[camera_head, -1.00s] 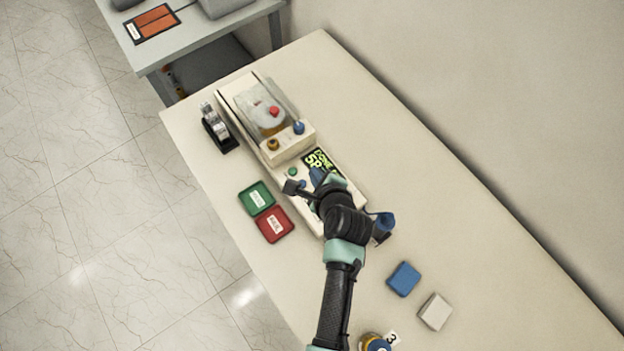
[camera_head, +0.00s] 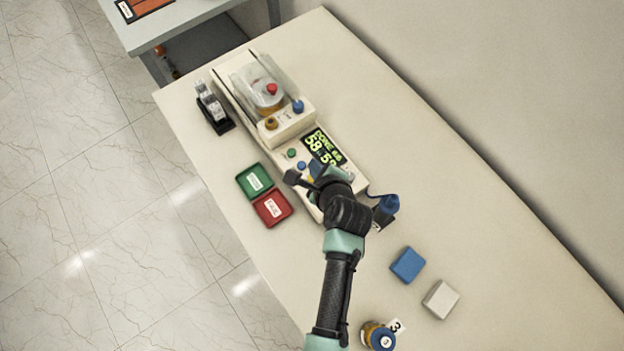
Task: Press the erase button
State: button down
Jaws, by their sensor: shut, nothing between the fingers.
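A long cream bench device (camera_head: 262,107) lies on the table, with a green button (camera_head: 291,152), a blue button (camera_head: 301,165) and a partly covered yellow button (camera_head: 312,175) on its panel. A lit display (camera_head: 323,147) beside them shows "DONE" and digits in yellow-green. I cannot read any label on the buttons, so I cannot tell which one is erase. My gripper (camera_head: 314,183) is shut and empty, over the near end of the panel just below the buttons. Its fingertips are hard to make out, and it hides part of the panel. I cannot tell whether it touches the device.
A green tray (camera_head: 249,193) and a red tray (camera_head: 267,222) lie left of the device. A black holder (camera_head: 218,122) stands further back. A blue item (camera_head: 387,204) is right of my wrist. Blue (camera_head: 407,265) and grey (camera_head: 440,300) blocks and a jar (camera_head: 374,337) lie nearer. The table's right side is clear.

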jog(key=shift+f+b, duration=1.45)
jog(key=shift+f, duration=0.85)
jog(key=shift+f, duration=0.4)
jog(key=shift+f+b, duration=0.45)
jog(key=shift+f, duration=0.05)
dwell(0.6)
jog(key=shift+r, duration=0.1)
jog(key=shift+r+p, duration=0.8)
jog(key=shift+p, duration=0.25)
jog(key=shift+r, duration=0.1)
notch_tip(320, 180, up, 5)
jog(key=p, duration=0.5)
